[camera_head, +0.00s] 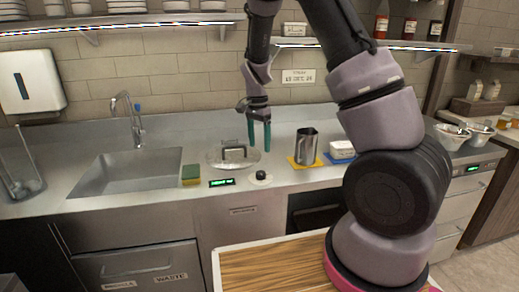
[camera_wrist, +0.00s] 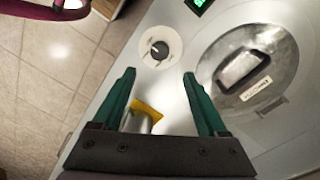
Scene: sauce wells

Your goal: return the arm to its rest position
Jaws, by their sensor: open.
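My gripper (camera_head: 259,135) has two green fingers and hangs from my arm above the steel counter, near the lidded well. In the wrist view my gripper (camera_wrist: 160,90) is open, with nothing between its fingertips. The round metal lid (camera_head: 212,160) with a raised handle lies on the counter below and left of the gripper. The lid also shows in the wrist view (camera_wrist: 212,62), at the right. A dark knob on a white dial (camera_head: 261,177) sits in front of the lid; the knob (camera_wrist: 158,49) shows beyond the fingertips in the wrist view.
A metal pitcher (camera_head: 306,147) stands on a yellow mat (camera_head: 305,165). A white block (camera_head: 342,149) sits on a blue mat. A sponge (camera_head: 191,174), a green display (camera_head: 222,183) and a sink (camera_head: 125,172) lie left. Shelves (camera_head: 120,22) run above. A wooden board (camera_head: 270,268) is in front.

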